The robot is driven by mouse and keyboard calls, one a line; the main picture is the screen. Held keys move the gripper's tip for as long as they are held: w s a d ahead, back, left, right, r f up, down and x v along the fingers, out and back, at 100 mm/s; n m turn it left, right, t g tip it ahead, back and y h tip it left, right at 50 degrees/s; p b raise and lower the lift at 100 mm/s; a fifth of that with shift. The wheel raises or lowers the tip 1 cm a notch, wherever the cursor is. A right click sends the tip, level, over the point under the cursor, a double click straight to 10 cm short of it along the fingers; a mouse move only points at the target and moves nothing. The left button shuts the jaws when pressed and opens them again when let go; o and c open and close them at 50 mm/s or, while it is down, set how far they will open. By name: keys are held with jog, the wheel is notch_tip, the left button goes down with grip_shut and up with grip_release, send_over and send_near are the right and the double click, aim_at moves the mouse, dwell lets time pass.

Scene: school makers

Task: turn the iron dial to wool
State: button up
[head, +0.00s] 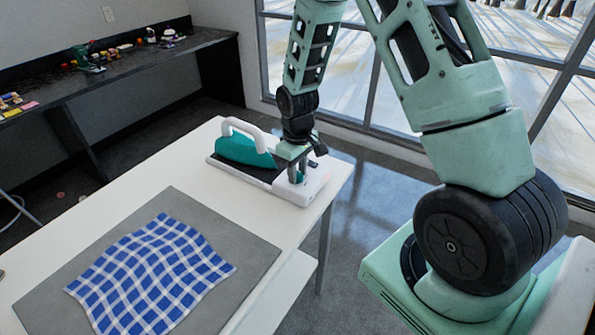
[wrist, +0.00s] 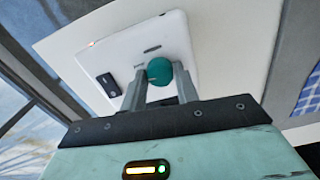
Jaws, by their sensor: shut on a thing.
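The teal and white iron (head: 240,150) rests on its white base (head: 308,191) at the table's far right corner. My gripper (head: 294,160) points down over the right end of this base. In the wrist view the round teal dial (wrist: 159,69) stands on the white base (wrist: 177,35) between my two fingertips, and my gripper is shut on it. Small dark marks show on the base around the dial, too small to read. Which setting the dial points to cannot be told. In the head view the dial is mostly hidden by my gripper.
A blue and white checked cloth (head: 155,275) lies on a grey mat (head: 250,253) on the white table (head: 172,165). A black switch (wrist: 109,85) sits on the base beside the dial. A dark bench (head: 120,72) with small items stands along the back wall.

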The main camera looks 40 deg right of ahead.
jog(key=shift+w+m, duration=0.1)
jog(key=shift+m, duration=2.2)
jog(key=o, duration=1)
notch_tip(320, 180, up, 17)
jog(key=shift+r+b, duration=0.2)
jog(key=shift+b, duration=0.9)
